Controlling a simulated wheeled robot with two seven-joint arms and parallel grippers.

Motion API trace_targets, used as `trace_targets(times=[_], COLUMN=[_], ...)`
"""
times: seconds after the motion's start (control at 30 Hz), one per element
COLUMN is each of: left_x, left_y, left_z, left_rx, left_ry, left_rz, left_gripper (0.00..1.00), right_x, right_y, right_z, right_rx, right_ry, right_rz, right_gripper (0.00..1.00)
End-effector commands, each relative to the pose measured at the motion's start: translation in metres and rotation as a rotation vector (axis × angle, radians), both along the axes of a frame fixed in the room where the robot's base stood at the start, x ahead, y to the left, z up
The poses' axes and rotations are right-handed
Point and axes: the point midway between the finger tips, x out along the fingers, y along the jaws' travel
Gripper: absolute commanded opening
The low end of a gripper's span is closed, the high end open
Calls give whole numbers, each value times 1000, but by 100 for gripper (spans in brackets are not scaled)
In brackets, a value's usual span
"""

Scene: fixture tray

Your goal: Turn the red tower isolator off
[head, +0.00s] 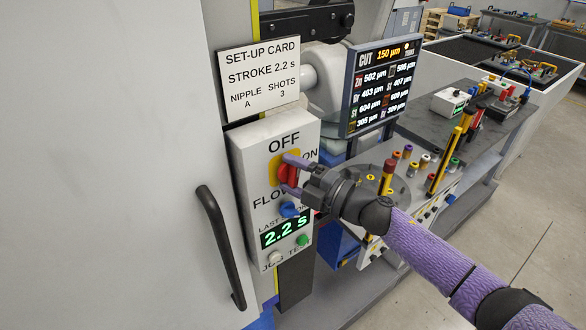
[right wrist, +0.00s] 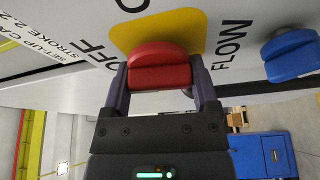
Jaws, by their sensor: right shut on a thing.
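The red isolator knob (head: 287,174) sits on a yellow plate on the front of a white control box (head: 250,165). OFF is printed above it, ON to its right and FLOW below it. My right gripper (head: 291,175) reaches in from the right and is shut on the knob. In the right wrist view the red knob (right wrist: 159,68) lies between my two fingers, in front of the yellow plate (right wrist: 185,32). My fingers partly cover the knob, and I cannot tell which label it points to. My left gripper is not in view.
A blue knob (head: 290,209) is just below my gripper, above a green 2.2 s display (head: 284,232) and small buttons. A set-up card (head: 258,75) hangs above. A black door handle (head: 222,245) is at left. A screen (head: 382,85) and a bench with tools stand at right.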

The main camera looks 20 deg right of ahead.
Motion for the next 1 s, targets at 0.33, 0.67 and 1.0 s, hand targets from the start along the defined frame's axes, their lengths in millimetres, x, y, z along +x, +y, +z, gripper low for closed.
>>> trace_targets(times=[0.33, 0.67, 1.0], left_x=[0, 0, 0], left_y=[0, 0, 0], left_z=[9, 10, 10], left_rx=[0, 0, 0], left_ry=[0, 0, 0], left_rz=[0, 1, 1], left_gripper=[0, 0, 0], right_x=[0, 0, 0], right_y=[0, 0, 0], right_z=[0, -2, -2], right_rx=[-126, -152, -150], right_ry=[-45, -53, -54], right_rz=[-1, 0, 0], right_gripper=[18, 18, 95])
